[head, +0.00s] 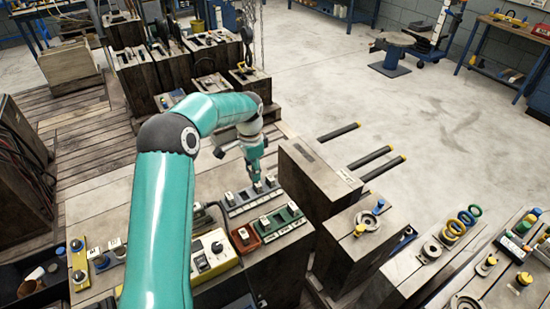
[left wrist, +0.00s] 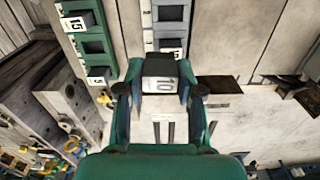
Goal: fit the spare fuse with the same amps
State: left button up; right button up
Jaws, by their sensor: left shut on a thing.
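My left gripper (head: 257,182) points down over the grey fuse rack (head: 236,211) on the wooden bench. In the left wrist view, its fingers (left wrist: 160,98) are shut on a dark fuse (left wrist: 160,84) with a white label that seems to read 10. The grey rack (left wrist: 170,28) lies just beyond the held fuse in that view. The green rack (head: 283,227) stands beside the grey one and also shows in the left wrist view (left wrist: 97,47), with white number labels. A red-brown tray (head: 245,246) holds a white-topped piece. My right gripper is out of view.
A cream and yellow box with a dial (head: 212,254) stands left of the red-brown tray. A yellow plate with round knobs (head: 78,262) lies at the bench's left. A tall wooden block (head: 315,180) rises right of the racks.

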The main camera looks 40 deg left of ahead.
pick_arm(q)
jog(key=shift+n, duration=0.4)
jog(key=shift+s+a+f+b, duration=0.35)
jog(key=shift+a+f+b, duration=0.15)
jog(key=shift+f, duration=0.75)
jog(key=shift+s+a+f+b, duration=0.4)
jog(key=shift+f+b, duration=0.25)
jog(key=shift+f, duration=0.65)
jog(key=shift+s+a+f+b, duration=0.35)
jog(key=shift+a+f+b, duration=0.15)
jog(key=shift+f, duration=0.75)
jog(key=shift+f+b, duration=0.75)
jog(key=shift+f, duration=0.15)
jog(key=o, duration=1.2)
jog(key=shift+r, duration=0.15)
jog(key=shift+r+p, duration=2.55)
jog(key=shift+r, duration=1.1)
